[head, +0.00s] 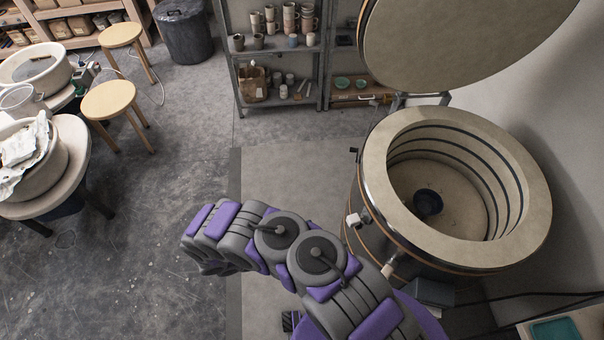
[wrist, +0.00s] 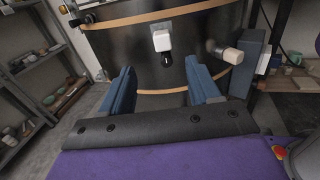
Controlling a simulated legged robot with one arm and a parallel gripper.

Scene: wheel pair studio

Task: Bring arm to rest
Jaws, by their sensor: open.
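My gripper (wrist: 163,92) shows in the wrist view with its two blue fingers spread apart and nothing between them. It faces the outer wall of the round kiln (wrist: 130,55), which has a white box and a pale knob on it. In the head view my arm is folded in front of the kiln (head: 520,165) and reaches left; the fingers cannot be made out there. The kiln's lid (head: 450,40) is raised. A small dark bowl (head: 428,202) sits on the floor inside the kiln.
A metal shelf (head: 280,48) with pots stands at the back. A dark bin (head: 184,32) is behind the stools. The grey floor (head: 150,240) left of my arm is clear.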

